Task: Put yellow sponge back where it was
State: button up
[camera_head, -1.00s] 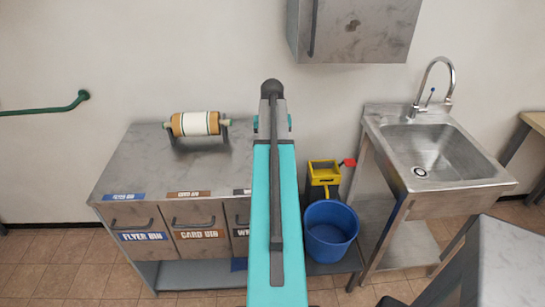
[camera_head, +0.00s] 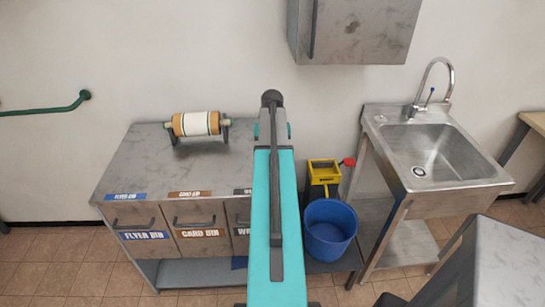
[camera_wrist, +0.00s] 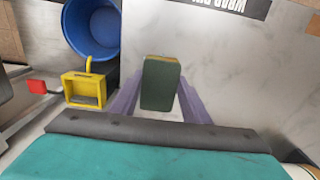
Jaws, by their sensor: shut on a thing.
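The sponge (camera_wrist: 160,84) shows in the wrist view as a dark green block with a thin yellow edge at its far end. My gripper (camera_wrist: 159,98) is shut on it, with one purple finger along each side. The sponge is over the grey metal top of the bin cabinet (camera_wrist: 215,60); its height above that top is hard to judge. In the head view my arm hides both gripper and sponge.
The cabinet (camera_head: 150,165) has labelled bins and carries a paper roll (camera_head: 195,123). A blue bucket (camera_head: 329,230) and yellow wringer (camera_head: 323,172) stand to its right. Beyond is a metal sink (camera_head: 435,150). A wall cabinet (camera_head: 353,30) hangs above. The cabinet's left top is clear.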

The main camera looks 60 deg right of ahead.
jog(key=shift+f, duration=0.15)
jog(key=o, duration=0.9)
jog(key=shift+r+b, duration=1.1)
jog(key=shift+r, duration=5.1)
